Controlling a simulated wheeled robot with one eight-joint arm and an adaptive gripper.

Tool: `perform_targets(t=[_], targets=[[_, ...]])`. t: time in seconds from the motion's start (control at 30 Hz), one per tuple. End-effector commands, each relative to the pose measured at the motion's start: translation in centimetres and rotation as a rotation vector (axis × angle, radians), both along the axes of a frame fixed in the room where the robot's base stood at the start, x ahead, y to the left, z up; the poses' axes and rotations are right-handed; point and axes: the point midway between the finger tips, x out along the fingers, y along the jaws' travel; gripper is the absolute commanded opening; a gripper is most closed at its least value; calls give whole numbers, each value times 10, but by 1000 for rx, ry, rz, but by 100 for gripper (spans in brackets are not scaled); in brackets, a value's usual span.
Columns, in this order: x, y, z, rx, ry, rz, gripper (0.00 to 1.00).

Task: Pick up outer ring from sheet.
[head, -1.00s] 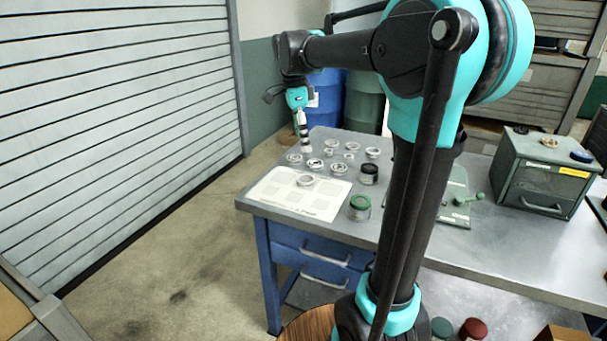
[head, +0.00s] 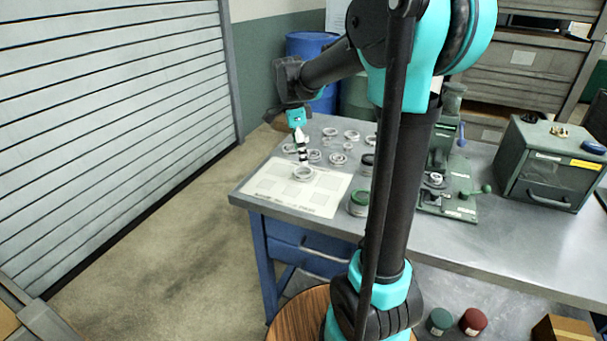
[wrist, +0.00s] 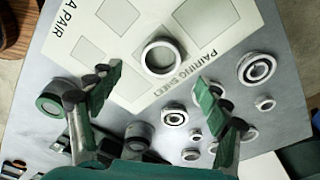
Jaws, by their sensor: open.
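The outer ring (head: 304,173) is a plain pale metal ring lying flat on the white pairing sheet (head: 330,188), near the sheet's back edge. In the wrist view the outer ring (wrist: 162,57) lies beside the "PAIRING SHEET" lettering, with the sheet (wrist: 135,80) under it. My gripper (head: 301,150) hangs just behind and above the ring in the head view. In the wrist view my gripper (wrist: 158,82) has its two green-tipped fingers wide apart and empty. The ring shows ahead of and between the fingertips, not touching them.
Several loose rings and bearings (head: 338,158) lie behind the sheet on the grey table (head: 420,230). A green-lidded jar (head: 359,203) stands right of the sheet. A green press fixture (head: 448,203) and a green drawer cabinet (head: 548,165) stand farther right.

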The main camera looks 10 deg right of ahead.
Motion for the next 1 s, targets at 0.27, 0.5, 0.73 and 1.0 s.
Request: perform_targets(t=[0.27, 0.5, 0.73, 1.0], targets=[[1, -3, -19, 0, 0, 0, 77], [3, -8, -52, 0, 0, 0, 77], [3, -9, -62, 0, 0, 1, 77], [2, -9, -62, 0, 0, 0, 61]])
